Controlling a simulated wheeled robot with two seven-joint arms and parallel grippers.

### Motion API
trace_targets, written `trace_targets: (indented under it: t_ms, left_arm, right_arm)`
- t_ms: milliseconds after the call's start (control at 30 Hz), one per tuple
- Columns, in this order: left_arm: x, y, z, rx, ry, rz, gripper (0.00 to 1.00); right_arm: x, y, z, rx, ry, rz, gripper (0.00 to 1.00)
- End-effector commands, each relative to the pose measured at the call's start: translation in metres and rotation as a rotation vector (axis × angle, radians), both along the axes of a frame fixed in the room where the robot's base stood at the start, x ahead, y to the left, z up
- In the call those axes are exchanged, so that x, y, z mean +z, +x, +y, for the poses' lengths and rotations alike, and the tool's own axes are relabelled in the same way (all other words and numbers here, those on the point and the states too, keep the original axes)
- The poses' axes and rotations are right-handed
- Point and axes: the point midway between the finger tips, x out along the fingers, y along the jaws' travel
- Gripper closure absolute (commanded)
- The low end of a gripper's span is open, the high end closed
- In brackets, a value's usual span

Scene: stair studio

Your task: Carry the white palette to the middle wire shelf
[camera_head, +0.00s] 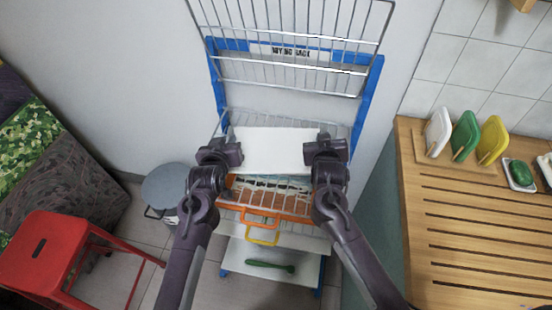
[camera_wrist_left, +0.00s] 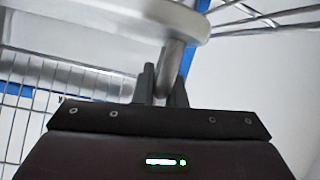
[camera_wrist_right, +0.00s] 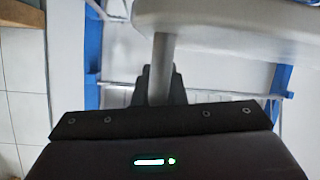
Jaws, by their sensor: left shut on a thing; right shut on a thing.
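The white palette (camera_head: 279,150) is level between my two grippers, in front of the blue drying rack. My left gripper (camera_head: 232,152) is at its left end and my right gripper (camera_head: 321,150) at its right end. Each is shut on a short grey post under the palette, seen in the left wrist view (camera_wrist_left: 172,68) and the right wrist view (camera_wrist_right: 162,60). The middle wire shelf (camera_head: 342,130) shows behind and beside the palette, which hides much of it. I cannot tell whether the palette touches the shelf.
The upper wire shelf (camera_head: 290,74) is above. Below, a wire level holds a brown item (camera_head: 268,199) with orange and yellow handles in front. A green tool (camera_head: 270,266) lies on the bottom shelf. A wooden counter (camera_head: 470,230) stands right; a red stool (camera_head: 65,250) and grey bin (camera_head: 168,186) left.

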Motion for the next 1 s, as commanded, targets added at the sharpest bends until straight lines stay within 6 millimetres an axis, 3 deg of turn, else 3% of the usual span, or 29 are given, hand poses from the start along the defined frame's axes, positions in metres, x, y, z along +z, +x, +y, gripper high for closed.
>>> trace_targets:
  t_ms: [433, 467, 600, 1000]
  left_arm:
    - [-0.028, 0.001, 0.000, 0.002, -0.001, -0.006, 1.00]
    - [-0.026, 0.000, 0.000, 0.001, -0.001, -0.002, 0.85]
    - [-0.026, 0.000, 0.000, 0.001, -0.001, -0.001, 0.67]
    - [-0.023, -0.007, 0.001, 0.001, 0.000, 0.000, 0.67]
  right_arm:
    - [-0.029, 0.000, 0.000, 0.000, 0.001, -0.003, 1.00]
    - [-0.027, 0.000, 0.000, 0.000, 0.000, 0.000, 0.85]
    - [-0.026, 0.000, 0.000, 0.000, 0.000, 0.001, 0.68]
    - [-0.026, 0.000, 0.000, 0.000, 0.000, 0.000, 0.68]
